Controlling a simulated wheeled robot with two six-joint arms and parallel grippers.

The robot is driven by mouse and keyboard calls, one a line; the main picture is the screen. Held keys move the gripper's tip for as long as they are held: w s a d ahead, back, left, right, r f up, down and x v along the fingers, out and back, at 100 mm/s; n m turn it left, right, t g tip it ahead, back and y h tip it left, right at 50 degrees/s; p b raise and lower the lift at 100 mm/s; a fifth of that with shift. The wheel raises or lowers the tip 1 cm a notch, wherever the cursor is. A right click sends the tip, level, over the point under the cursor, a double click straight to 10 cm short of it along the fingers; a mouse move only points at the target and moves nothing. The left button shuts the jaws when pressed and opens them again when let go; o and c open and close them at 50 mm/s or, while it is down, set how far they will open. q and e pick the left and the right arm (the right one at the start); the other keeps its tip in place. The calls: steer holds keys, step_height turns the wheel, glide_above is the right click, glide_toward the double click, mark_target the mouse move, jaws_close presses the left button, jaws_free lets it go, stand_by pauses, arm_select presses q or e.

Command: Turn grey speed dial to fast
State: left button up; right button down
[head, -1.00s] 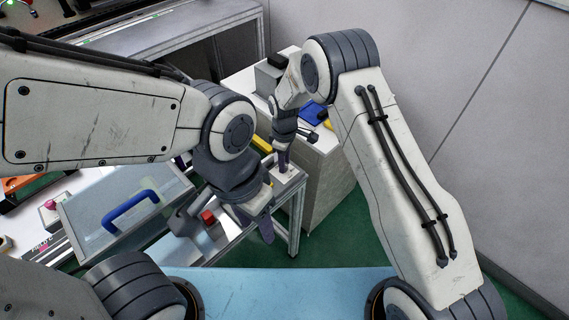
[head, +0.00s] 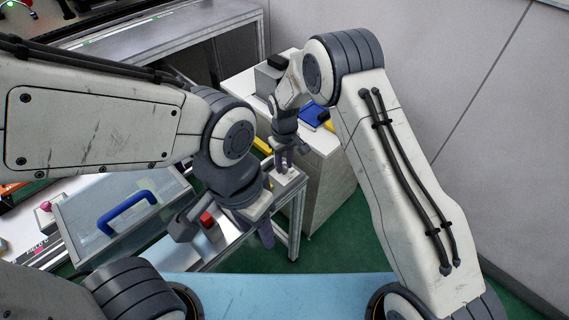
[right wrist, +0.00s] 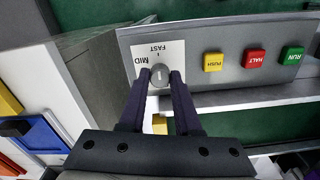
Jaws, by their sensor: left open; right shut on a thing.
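The grey speed dial (right wrist: 159,76) sits on a white label plate with FAST printed above it and MID to its left in the right wrist view. A short light line shows on its face, roughly upright in that view; which end is the pointer I cannot tell. My right gripper (right wrist: 159,77) is shut on the dial, one finger on each side. In the head view my right gripper (head: 285,163) points down at the panel box, and the dial is hidden there. My left gripper (head: 224,232) is open and empty, lower and nearer.
Yellow PUSH (right wrist: 213,62), red HALT (right wrist: 255,59) and green RUN (right wrist: 292,57) buttons sit right of the dial on the grey panel. A cover with a blue handle (head: 127,211) is at left. A white cabinet (head: 325,165) stands behind the right gripper.

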mark_target(284, 166)
stand_by(0.3)
steer(key=c, duration=0.6)
jaws_free()
steer(key=shift+r, duration=0.1)
step_height(284, 166, up, 10)
steer(key=b, duration=0.1)
steer(key=shift+r+b, duration=0.2)
steer(key=shift+b, duration=0.15)
